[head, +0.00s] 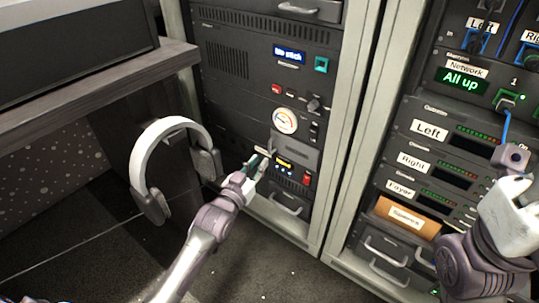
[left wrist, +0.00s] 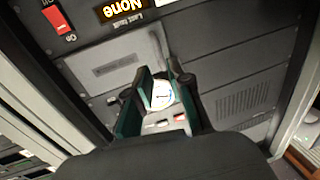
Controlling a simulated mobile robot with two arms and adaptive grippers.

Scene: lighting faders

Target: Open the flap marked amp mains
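A grey flap panel (head: 296,152) sits in the left rack, below the round dial and above a small lit display. It also shows in the left wrist view (left wrist: 105,68), turned upside down, with a bar-like part along one side. I cannot read a marking on it. My left gripper (head: 259,164) is in front of the rack at the flap's lower left. In the left wrist view its two dark green fingers (left wrist: 165,84) stand apart with nothing between them. I cannot tell whether they touch the flap. My right gripper (head: 512,165) is at the right edge, its fingers unclear.
A round dial (head: 285,120) and a red rocker switch (head: 307,180) are near the flap. White headphones (head: 176,165) hang beside the desk (head: 100,85), close to my left arm. A second rack (head: 410,110) stands at right.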

